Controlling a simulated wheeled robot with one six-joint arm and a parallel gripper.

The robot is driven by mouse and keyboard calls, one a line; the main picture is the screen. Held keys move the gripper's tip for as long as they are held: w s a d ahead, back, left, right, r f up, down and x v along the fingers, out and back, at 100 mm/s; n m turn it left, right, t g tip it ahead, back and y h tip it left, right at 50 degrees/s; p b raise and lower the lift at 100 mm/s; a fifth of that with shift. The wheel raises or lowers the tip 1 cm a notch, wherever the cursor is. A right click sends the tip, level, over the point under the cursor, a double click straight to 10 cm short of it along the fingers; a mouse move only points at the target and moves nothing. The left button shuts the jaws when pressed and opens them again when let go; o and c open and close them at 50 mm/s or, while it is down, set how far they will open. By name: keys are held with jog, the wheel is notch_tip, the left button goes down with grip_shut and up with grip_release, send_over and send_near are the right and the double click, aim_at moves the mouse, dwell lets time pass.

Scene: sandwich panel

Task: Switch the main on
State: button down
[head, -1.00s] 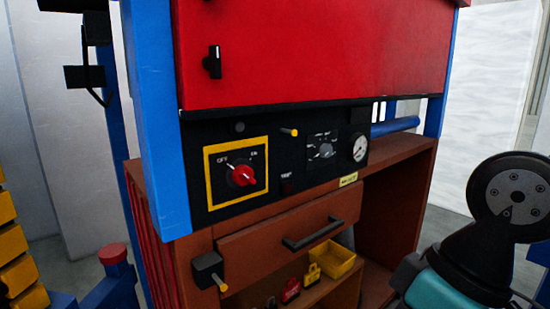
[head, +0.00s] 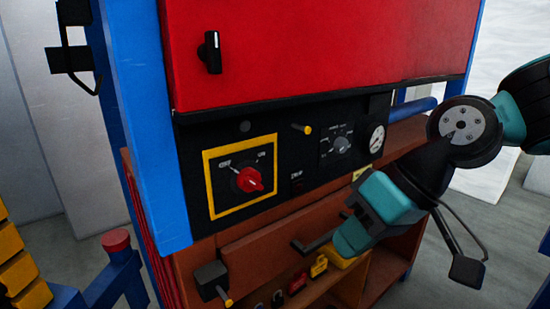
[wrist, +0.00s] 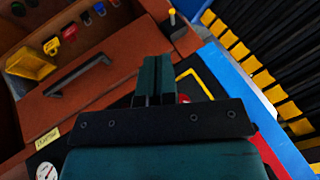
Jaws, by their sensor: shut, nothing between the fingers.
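The main switch is a red rotary knob (head: 249,180) on a black plate with a yellow frame (head: 209,190). OFF is marked at its upper left and ON at its upper right. The knob slants from upper left to lower right, with a pale line on the OFF side. My gripper (head: 348,241) is to the right of and below the knob, apart from it in the head view, in front of the drawer. In the wrist view my gripper (wrist: 155,64) is shut and empty. Its fingers hide most of the knob (wrist: 184,98) and part of the yellow frame (wrist: 194,76).
A selector dial (head: 341,145), a gauge (head: 377,139) and a yellow-tipped peg (head: 302,128) are right of the switch. The drawer handle (wrist: 80,75) sticks out below. A black box with a yellow-tipped lever (head: 211,279) juts out lower left. A blue post (head: 146,130) stands left.

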jog(key=w+d+r+m+t+y+p, duration=0.1)
jog(key=w+r+y+p, duration=0.1)
jog(key=w+r, duration=0.2)
jog(key=w+d+r+m+t+y+p, duration=0.1)
jog(key=w+r+m+t+y+p, duration=0.1)
jog(key=w+r, duration=0.3)
jog(key=w, duration=0.4)
jog(key=shift+w+p, duration=0.3)
jog(key=shift+w, duration=0.05)
jog(key=shift+a, duration=0.15)
jog(key=p, duration=0.4)
send_near(260, 179)
jog(key=w+a+f, duration=0.2)
jog(key=w+a, duration=0.1)
jog(key=shift+s+a+f+p, duration=0.2)
jog(key=shift+a+f+p, duration=0.05)
jog(key=shift+a+f, duration=0.15)
jog(key=shift+s+a+f+p, duration=0.2)
jog(key=shift+a+f, duration=0.1)
jog(key=shift+a, duration=0.1)
jog(key=shift+s+a+f, duration=0.2)
jog(key=shift+a+f, duration=0.15)
jog(key=shift+f, duration=0.2)
